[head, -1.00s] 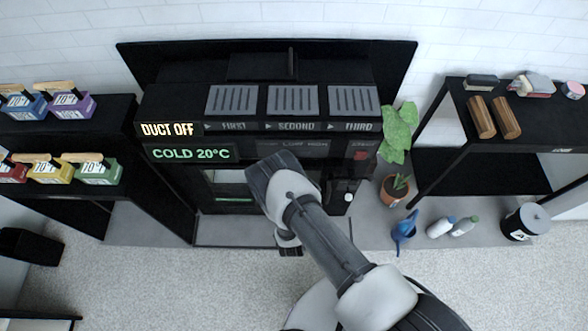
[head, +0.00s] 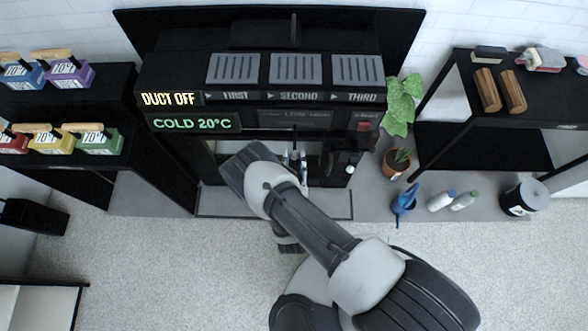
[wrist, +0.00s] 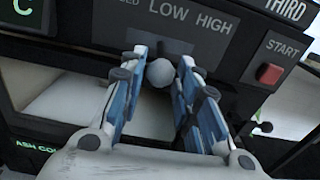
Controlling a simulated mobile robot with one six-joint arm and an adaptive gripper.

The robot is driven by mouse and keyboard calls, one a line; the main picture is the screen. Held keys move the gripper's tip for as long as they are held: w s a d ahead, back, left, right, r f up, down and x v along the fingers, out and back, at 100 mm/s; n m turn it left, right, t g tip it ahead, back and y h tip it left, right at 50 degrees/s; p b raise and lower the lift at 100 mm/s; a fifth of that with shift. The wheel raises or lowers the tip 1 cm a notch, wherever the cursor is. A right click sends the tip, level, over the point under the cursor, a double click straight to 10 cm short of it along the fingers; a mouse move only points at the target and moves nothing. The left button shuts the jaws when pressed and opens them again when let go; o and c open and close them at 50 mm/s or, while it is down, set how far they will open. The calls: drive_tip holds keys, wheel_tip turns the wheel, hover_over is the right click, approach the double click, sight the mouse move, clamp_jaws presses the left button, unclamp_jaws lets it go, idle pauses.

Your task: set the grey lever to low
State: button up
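The grey lever shows in the wrist view as a round grey knob (wrist: 160,74) below a dark slot, under the label panel (wrist: 178,18) reading LOW and HIGH, with a partly hidden word to their left. My gripper (wrist: 164,60) is open, with one blue-sided finger on each side of the knob. I cannot tell whether either finger touches it. In the head view my gripper (head: 298,158) is under the machine's front panel (head: 310,118). The lever cannot be made out there.
A red START button (wrist: 270,73) is right of the lever. A sign reading COLD 20°C (head: 195,123) is on the panel's left. Open floor lies in front.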

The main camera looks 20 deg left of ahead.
drive_tip(key=shift+v, duration=2.05)
